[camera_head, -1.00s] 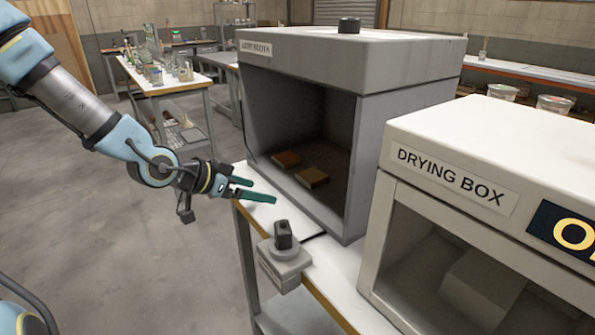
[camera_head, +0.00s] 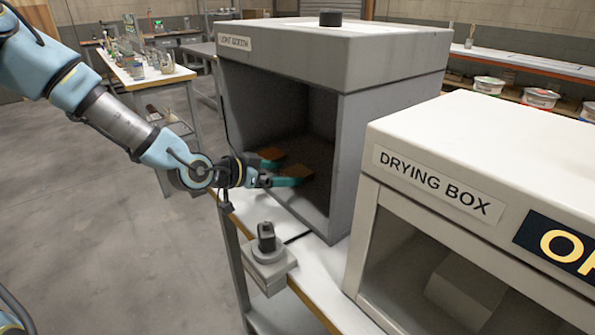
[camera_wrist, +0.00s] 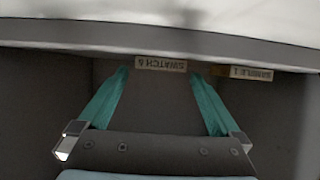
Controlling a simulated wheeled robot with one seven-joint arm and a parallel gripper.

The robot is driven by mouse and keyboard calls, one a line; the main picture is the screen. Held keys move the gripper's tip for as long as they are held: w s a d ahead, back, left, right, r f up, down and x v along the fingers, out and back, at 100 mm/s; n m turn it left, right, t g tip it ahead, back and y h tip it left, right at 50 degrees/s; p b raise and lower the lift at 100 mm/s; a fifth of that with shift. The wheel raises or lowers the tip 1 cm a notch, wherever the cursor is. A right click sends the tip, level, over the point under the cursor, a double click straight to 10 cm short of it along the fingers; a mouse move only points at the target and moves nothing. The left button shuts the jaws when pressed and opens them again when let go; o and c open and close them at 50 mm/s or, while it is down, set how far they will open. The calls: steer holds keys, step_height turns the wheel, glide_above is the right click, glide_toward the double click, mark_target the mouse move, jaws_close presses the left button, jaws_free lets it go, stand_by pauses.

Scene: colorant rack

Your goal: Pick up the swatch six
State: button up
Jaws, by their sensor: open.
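Swatch six shows its upside-down label (camera_wrist: 161,63) ahead and between my fingertips in the wrist view. In the head view, the right-hand brown block (camera_head: 298,171) on the floor of the light booth appears to be this swatch, partly hidden by my gripper. My gripper (camera_head: 285,172) is open, its teal fingers reaching through the booth's open front. In the wrist view, the tips of my gripper (camera_wrist: 160,75) stand one on each side of the swatch label. I cannot tell whether they touch it.
A second block, labelled like "sample 1" (camera_wrist: 249,73), lies just beside the right finger; it is the left block (camera_head: 271,153) in the head view. The light booth (camera_head: 343,150) has close walls. A small grey device (camera_head: 267,255) sits at the bench edge, and a drying box (camera_head: 440,140) stands right.

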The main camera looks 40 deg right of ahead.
mark_target(297, 174)
steer(key=shift+x, duration=1.15)
steer(key=c, duration=1.2)
